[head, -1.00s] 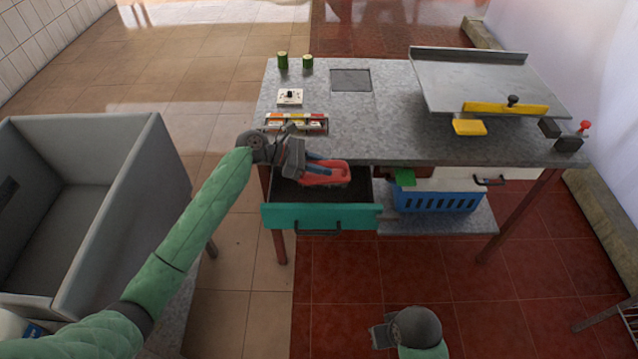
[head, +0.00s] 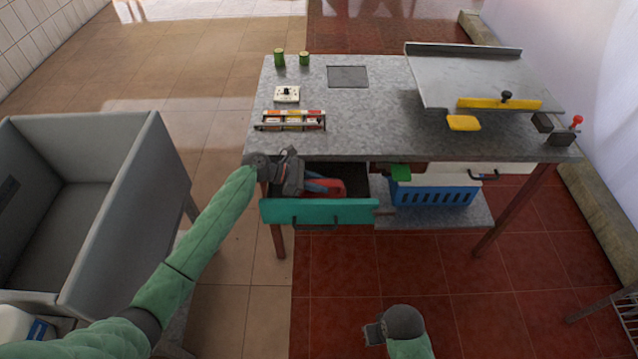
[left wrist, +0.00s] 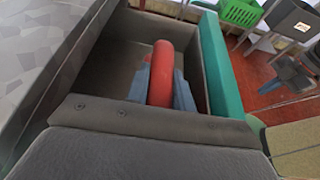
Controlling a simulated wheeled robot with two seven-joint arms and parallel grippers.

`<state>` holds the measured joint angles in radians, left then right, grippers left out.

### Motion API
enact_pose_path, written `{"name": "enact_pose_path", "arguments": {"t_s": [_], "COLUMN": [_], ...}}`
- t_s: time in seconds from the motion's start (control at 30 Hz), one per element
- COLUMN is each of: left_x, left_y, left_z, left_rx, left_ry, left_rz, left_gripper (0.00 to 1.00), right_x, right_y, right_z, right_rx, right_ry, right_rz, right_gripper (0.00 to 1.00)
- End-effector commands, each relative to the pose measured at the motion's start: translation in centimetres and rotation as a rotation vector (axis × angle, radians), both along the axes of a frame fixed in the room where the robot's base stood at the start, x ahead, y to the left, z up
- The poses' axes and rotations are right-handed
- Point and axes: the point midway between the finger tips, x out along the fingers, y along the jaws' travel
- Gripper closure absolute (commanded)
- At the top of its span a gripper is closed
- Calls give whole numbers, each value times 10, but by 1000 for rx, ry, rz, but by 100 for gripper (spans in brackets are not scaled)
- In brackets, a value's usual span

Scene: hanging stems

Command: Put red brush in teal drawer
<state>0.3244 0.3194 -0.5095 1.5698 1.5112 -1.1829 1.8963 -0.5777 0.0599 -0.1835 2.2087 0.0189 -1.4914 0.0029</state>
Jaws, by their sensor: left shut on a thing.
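The red brush (head: 332,188) is held by my left gripper (head: 314,184), low inside the open teal drawer, partly hidden by the drawer's front. The teal drawer (head: 320,213) is pulled out under the left part of the grey worktop. In the left wrist view the red brush (left wrist: 161,75) shows as a rounded red handle between the blue-grey fingers, with the dark drawer floor around it. Whether the brush touches the floor is hidden. The drawer's teal front (left wrist: 222,85) is on the right there. My right gripper (head: 374,333) is at the bottom of the head view, away from the bench.
The grey worktop (head: 365,130) overhangs the drawer's back. A blue basket (head: 435,192) and a green object (head: 400,173) are right of the drawer. A large grey bin (head: 130,220) stands at left. The red floor before the bench is mostly clear.

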Motion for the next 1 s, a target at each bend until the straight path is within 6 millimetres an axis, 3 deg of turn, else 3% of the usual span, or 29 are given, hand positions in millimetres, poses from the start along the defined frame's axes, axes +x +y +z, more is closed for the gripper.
{"name": "enact_pose_path", "arguments": {"t_s": [0.13, 0.43, 0.47, 0.57, 0.93, 1.0], "left_x": [0, 0, 0, 0, 0, 0], "left_y": [0, 0, 0, 0, 0, 2], "left_z": [-6, -9, -9, -9, -6, -4], "left_rx": [-1, -1, -1, -1, -1, 0], "left_ry": [-1, 0, 0, 0, -2, 0], "left_rz": [0, 0, 0, 0, -1, 0], "left_gripper": [100, 100, 75, 55, 55, 55], "right_x": [-1, 1, 1, 1, 2, 3], "right_y": [-1, -1, -1, 0, 1, 1], "right_z": [-9, -5, -7, -9, -10, -2], "right_rx": [-4, -2, -2, -2, -2, 1], "right_ry": [8, -2, -2, -2, 3, -3], "right_rz": [1, 2, 2, 1, 0, 0], "right_gripper": [100, 100, 100, 100, 100, 100]}}
